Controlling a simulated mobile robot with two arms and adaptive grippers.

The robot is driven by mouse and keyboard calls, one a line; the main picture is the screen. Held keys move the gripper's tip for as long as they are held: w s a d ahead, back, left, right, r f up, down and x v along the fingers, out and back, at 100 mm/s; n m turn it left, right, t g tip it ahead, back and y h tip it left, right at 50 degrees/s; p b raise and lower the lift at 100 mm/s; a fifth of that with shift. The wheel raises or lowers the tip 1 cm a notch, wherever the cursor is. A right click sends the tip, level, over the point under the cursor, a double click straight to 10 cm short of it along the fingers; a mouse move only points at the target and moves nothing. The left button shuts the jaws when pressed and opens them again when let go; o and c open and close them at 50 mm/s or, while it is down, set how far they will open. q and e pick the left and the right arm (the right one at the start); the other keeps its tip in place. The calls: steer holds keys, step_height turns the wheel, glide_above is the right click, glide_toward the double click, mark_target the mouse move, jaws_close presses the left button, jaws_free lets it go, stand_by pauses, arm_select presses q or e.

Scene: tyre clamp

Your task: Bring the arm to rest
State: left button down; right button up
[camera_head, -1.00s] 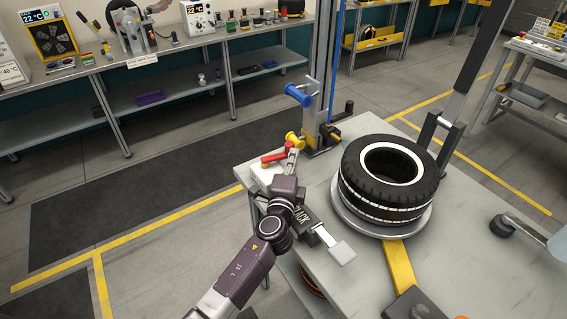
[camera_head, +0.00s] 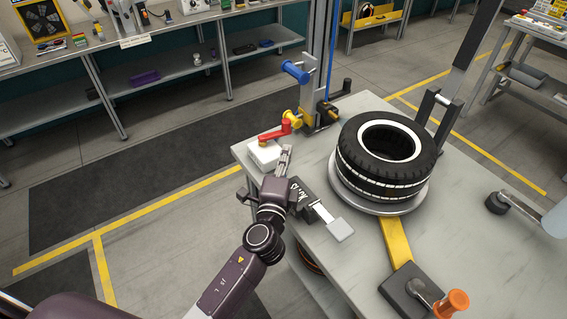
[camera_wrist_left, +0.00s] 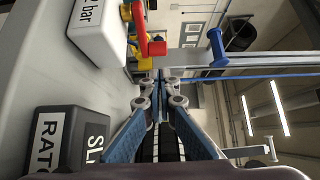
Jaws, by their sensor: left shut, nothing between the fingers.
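My left gripper (camera_head: 287,150) is shut and empty, above the left edge of the grey workbench (camera_head: 330,265). In the left wrist view its blue fingers (camera_wrist_left: 160,76) meet at the tips. In the head view it shows just in front of a red lever (camera_head: 275,134) on a white box (camera_head: 264,154), with a gap between them. The lever also shows in the wrist view (camera_wrist_left: 150,47), beyond the fingertips. A black tyre (camera_head: 385,165) lies flat on a round plate on the bench. My right gripper is not in view.
A black box with a grey lever plate (camera_head: 340,230) sits close beside my left gripper. A post with a blue handle (camera_head: 296,71) and a yellow knob (camera_head: 293,119) stands behind. A yellow bar (camera_head: 396,240) and orange knob (camera_head: 455,302) lie nearer. Floor left is open.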

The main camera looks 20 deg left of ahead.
arm_select(q)
steer(key=shift+s+d, duration=0.15)
steer(key=shift+s, duration=1.85)
